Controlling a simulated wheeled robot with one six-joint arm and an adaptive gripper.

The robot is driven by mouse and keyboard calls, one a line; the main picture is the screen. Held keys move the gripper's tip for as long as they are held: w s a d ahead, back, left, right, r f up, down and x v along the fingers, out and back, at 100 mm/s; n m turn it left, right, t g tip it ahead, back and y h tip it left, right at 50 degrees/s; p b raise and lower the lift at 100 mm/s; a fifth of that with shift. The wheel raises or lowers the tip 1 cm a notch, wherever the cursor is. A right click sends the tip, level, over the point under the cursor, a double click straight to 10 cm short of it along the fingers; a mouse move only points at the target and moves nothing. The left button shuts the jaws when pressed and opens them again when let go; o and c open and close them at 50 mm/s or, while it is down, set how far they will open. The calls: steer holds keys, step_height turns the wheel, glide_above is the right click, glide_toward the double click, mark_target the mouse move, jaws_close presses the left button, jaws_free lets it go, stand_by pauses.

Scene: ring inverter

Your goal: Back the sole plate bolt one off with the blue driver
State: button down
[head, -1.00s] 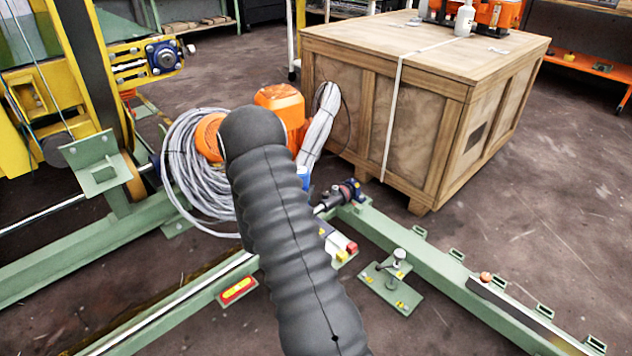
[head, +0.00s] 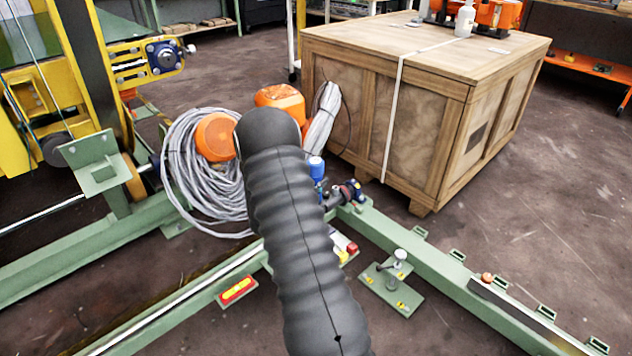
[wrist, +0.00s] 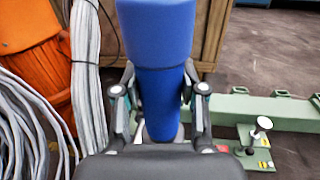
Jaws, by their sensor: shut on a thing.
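The blue driver (wrist: 156,60) stands roughly upright between the fingers of my gripper (wrist: 160,105) in the wrist view. My gripper is shut on it. In the head view the driver's blue top (head: 317,167) shows just right of my dark arm, which hides most of the gripper. A green plate (head: 392,287) lies on the floor at the right, with a knobbed post and several yellow-marked spots. It also shows at the right of the wrist view (wrist: 262,150). The driver is up and left of this plate, apart from it. I cannot tell which spot is bolt one.
A long green beam (head: 440,262) runs beside the plate, and a large wooden crate (head: 420,110) stands behind. A grey cable coil (head: 195,180) and orange motor (head: 280,100) are at the left. The floor right of the beam is mostly clear.

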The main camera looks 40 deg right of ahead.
steer(key=shift+f+b, duration=2.3)
steer(key=shift+f, duration=0.6)
steer(key=shift+f+b, duration=0.8)
steer(key=shift+f, duration=0.35)
stand_by(0.4)
steer(key=shift+r, duration=0.1)
steer(key=shift+r+p, duration=1.35)
steer(key=shift+r, duration=1.25)
